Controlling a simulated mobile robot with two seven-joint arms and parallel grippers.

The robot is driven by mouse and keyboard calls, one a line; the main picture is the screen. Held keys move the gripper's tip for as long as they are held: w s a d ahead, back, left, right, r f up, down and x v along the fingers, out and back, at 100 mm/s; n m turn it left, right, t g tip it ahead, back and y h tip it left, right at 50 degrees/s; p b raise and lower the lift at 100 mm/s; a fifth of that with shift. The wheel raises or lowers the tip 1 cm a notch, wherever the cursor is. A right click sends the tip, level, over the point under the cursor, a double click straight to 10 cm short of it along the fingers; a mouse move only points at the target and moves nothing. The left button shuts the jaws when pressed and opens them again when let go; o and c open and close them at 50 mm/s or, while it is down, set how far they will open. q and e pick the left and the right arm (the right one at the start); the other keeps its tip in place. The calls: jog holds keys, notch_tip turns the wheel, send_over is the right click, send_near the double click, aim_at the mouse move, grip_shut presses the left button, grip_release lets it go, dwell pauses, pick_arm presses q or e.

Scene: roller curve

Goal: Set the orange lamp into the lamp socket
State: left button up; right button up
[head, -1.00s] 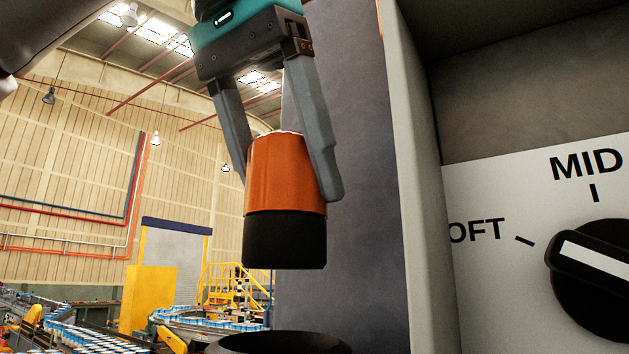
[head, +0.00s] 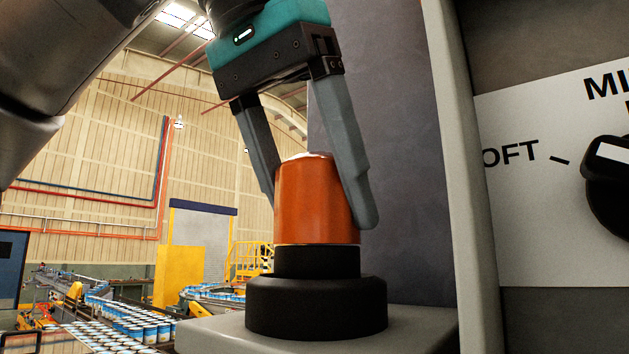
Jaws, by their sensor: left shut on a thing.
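The orange lamp (head: 316,205) stands upright in the middle of the head view, with an orange upper part and a black base (head: 316,261). The lower part of that base is hidden inside or behind the rim of the black round lamp socket (head: 316,305). Some of the black base still shows above the socket. My left gripper (head: 320,205) comes from above and is shut on the orange part, one finger on each side. My right gripper is not in view.
The socket sits on a grey ledge (head: 420,325). Close on the right are a grey upright edge (head: 462,180) and a panel with a black knob (head: 607,185). Conveyors with several cans (head: 130,325) are far behind on the left.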

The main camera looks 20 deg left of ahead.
pick_arm(q)
jog(key=o, duration=1.5)
